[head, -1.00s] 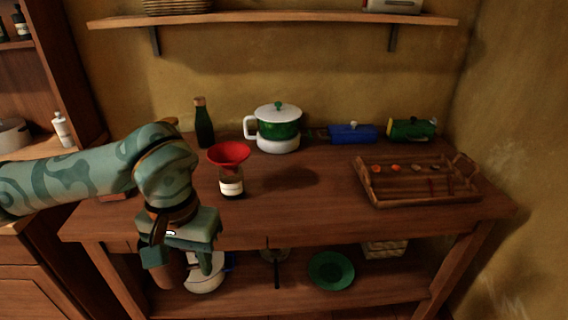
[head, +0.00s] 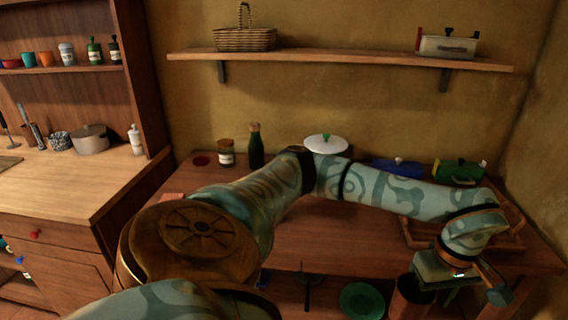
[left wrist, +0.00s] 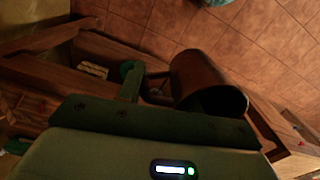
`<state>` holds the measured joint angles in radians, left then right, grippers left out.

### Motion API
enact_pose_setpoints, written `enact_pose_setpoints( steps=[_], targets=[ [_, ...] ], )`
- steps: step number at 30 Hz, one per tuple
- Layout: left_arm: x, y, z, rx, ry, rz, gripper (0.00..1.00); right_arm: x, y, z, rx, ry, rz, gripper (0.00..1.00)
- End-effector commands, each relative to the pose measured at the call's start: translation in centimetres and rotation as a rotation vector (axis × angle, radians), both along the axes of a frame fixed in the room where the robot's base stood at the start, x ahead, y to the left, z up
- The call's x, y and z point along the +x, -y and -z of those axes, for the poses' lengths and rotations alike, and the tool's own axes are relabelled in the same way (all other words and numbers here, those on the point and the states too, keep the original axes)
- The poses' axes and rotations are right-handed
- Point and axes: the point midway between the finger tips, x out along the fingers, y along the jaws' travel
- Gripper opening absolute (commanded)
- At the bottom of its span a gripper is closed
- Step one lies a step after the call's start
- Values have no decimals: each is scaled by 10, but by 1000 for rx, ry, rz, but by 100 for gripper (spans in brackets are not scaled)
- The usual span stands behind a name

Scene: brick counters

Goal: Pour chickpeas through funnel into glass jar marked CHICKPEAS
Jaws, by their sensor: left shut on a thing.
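My left gripper (head: 428,284) is shut on a brown cup (head: 409,303), low at the right in the head view, in front of the table's front edge. In the left wrist view the cup (left wrist: 200,75) is tilted, with its dark mouth toward the lower right; I cannot make out its contents. The red funnel and the jar under it are hidden behind my left arm in the head view. Another jar (head: 226,153) with a pale label stands at the table's back left; its label is too small to read. My right gripper is not in view.
A green bottle (head: 256,150), a white-lidded pot (head: 325,143), a blue box (head: 397,167) and a green container (head: 458,171) line the table's back. A wooden tray (head: 515,218) is partly behind my arm. A green plate (head: 362,301) lies on the lower shelf.

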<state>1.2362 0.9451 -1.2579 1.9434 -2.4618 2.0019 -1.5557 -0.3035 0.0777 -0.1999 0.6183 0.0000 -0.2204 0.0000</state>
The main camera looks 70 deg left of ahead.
Motion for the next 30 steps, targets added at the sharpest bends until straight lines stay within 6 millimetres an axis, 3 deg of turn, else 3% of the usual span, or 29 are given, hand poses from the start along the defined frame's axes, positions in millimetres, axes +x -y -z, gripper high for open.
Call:
enact_pose_setpoints(
  steps=[1,7,13,17,25,26,30],
  targets=[
    [1,-14,-4,2,-4,-179,0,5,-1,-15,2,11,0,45],
    [1,-74,16,4,-6,-925,0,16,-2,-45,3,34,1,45],
    [-14,-145,34,4,-3,-1646,0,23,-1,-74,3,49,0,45],
    [-34,-197,42,1,-1,-2112,0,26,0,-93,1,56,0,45],
    [-97,-316,43,-12,9,-3070,0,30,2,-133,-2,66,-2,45],
    [-105,-327,42,14,-10,3126,0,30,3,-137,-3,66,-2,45],
    [-131,-368,36,19,-9,2810,0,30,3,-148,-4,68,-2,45]
  ],
)
